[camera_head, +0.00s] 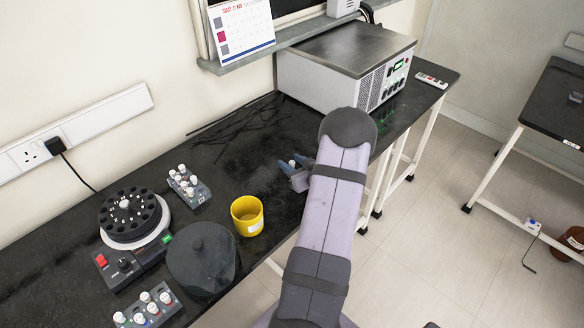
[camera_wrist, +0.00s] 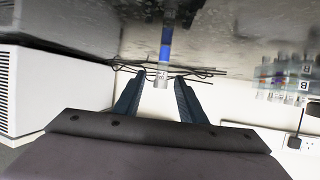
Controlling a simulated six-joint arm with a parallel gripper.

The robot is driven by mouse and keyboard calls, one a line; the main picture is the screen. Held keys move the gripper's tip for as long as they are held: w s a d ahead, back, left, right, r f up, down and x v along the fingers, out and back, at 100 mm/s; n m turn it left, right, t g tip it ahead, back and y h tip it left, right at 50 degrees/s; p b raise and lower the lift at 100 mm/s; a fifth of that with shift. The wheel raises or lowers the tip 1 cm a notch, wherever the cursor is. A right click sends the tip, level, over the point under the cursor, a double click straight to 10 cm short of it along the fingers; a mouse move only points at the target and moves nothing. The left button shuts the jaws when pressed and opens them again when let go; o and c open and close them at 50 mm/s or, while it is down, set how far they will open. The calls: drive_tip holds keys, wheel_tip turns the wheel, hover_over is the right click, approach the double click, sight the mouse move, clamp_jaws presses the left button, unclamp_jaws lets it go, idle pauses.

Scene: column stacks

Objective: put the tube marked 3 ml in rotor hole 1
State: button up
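My gripper (camera_head: 295,168) is over the black bench, left of my arm. In the wrist view my gripper (camera_wrist: 158,82) has its two dark blue fingers apart, with gaps beside a slim tube (camera_wrist: 165,50). The tube has a blue band and a clear end with small marks I cannot read; it appears between or just beyond the fingertips. The black rotor (camera_head: 130,214) with a ring of holes sits at the left on a white-rimmed base; its hole numbers are too small to read. More capped tubes stand in the back rack (camera_head: 188,187) and the front rack (camera_head: 148,308). I cannot read a 3 ml mark.
A yellow cup (camera_head: 247,216) and a dark round lid (camera_head: 201,257) stand between the rotor and my arm. A control box (camera_head: 122,263) with a red switch is before the rotor. A large grey instrument (camera_head: 345,65) stands at the back. Black cables (camera_head: 235,123) lie near the wall.

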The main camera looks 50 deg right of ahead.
sight(292, 163)
clamp_jaws()
drive_tip(key=shift+r, duration=0.1)
drive_tip(key=shift+r+b, duration=0.3)
drive_tip(key=shift+r, duration=4.65)
